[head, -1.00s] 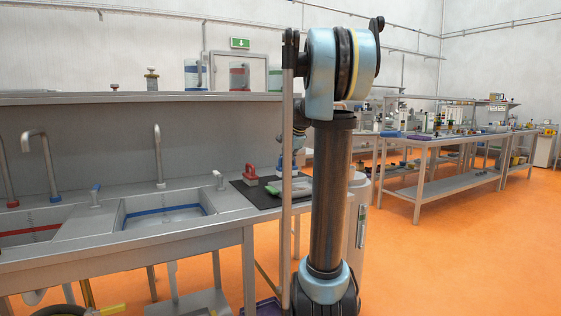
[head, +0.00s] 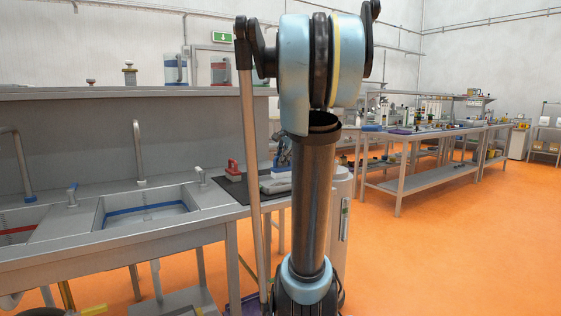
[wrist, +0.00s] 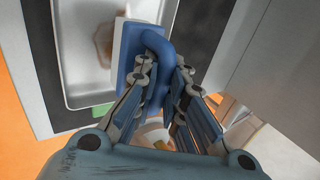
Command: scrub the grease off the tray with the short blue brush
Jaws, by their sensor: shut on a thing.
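My gripper (wrist: 157,88) is shut on the blue brush's (wrist: 154,42) handle; its white head (wrist: 121,48) shows to the left of the fingers. In the wrist view the pale tray (wrist: 78,88) lies at upper left, with a brown grease patch (wrist: 104,42) on its floor. The brush head overlaps the tray's right side in the picture, close beside the grease. I cannot tell whether it touches the tray. In the head view the tray (head: 275,184) shows at the counter's right end, partly hidden by my arm.
A red-handled brush (head: 234,169) stands on the dark mat (head: 232,187) left of the tray. A green item (wrist: 101,110) shows by the tray's near edge. The sink (head: 147,208) is farther left. Orange floor (head: 450,245) is open to the right.

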